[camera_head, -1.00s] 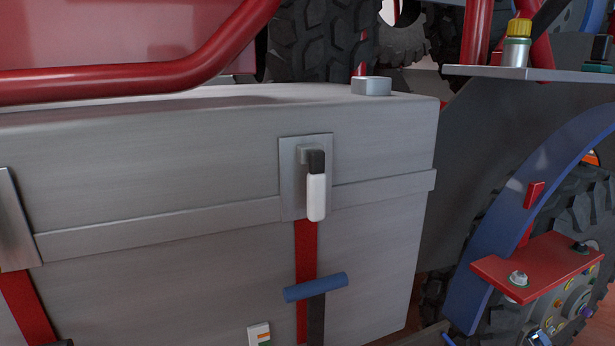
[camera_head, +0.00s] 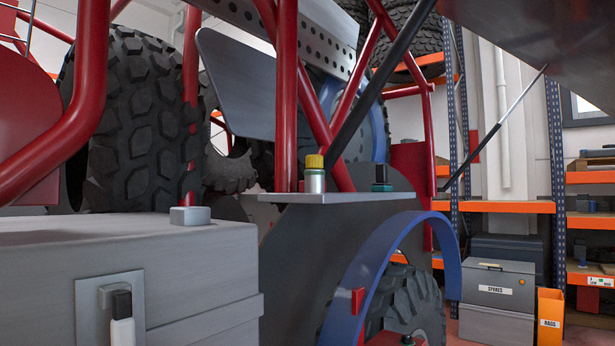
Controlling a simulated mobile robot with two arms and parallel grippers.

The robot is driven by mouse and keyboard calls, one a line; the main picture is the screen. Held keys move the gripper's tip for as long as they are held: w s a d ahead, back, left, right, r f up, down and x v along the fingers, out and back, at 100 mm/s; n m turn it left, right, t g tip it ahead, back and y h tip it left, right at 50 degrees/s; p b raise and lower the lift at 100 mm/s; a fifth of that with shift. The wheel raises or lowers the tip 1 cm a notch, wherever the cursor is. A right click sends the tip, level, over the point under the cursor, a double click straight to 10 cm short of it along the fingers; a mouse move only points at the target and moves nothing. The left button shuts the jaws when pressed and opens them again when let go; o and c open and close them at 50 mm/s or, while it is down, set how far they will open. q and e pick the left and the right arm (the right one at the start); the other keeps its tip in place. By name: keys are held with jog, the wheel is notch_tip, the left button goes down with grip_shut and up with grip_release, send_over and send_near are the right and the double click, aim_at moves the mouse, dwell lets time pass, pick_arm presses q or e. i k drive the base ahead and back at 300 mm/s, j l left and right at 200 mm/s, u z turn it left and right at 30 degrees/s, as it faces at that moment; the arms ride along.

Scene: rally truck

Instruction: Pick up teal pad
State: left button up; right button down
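I cannot make out a teal pad in the current head view. A small dark item with a greenish tint (camera_head: 382,178) stands on the grey metal shelf (camera_head: 345,198) on the truck's side, but it is too small to tell what it is. A silver can with a yellow cap (camera_head: 315,173) stands on the same shelf, to its left. Neither of my grippers shows in this view.
A grey metal box with a latch (camera_head: 190,262) fills the lower left. Red tubes and a large tyre (camera_head: 140,120) rise behind it. A blue fender (camera_head: 375,262) arches over a wheel. At right are a grey SPARES box (camera_head: 497,286), an orange RAGS bin (camera_head: 550,322) and orange shelving (camera_head: 505,206).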

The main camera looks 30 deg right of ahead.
aim_at(382, 186)
jog(key=z, duration=1.35)
jog(key=i+l+u, duration=0.1)
jog(key=i+l, duration=0.15)
jog(key=i+l+u, duration=0.1)
jog(key=l, duration=0.35)
jog(key=i+l, duration=0.3)
jog(key=i+l+u, duration=0.15)
jog(key=l, duration=0.3)
jog(key=i+l+u, duration=0.1)
jog(key=i+l, duration=0.15)
jog(key=l, duration=0.15)
jog(key=i+l+u, duration=0.1)
jog(key=l, duration=0.3)
jog(key=i+l, duration=0.25)
jog(key=l, duration=0.15)
jog(key=i+l+u, duration=0.15)
jog(key=l, duration=0.3)
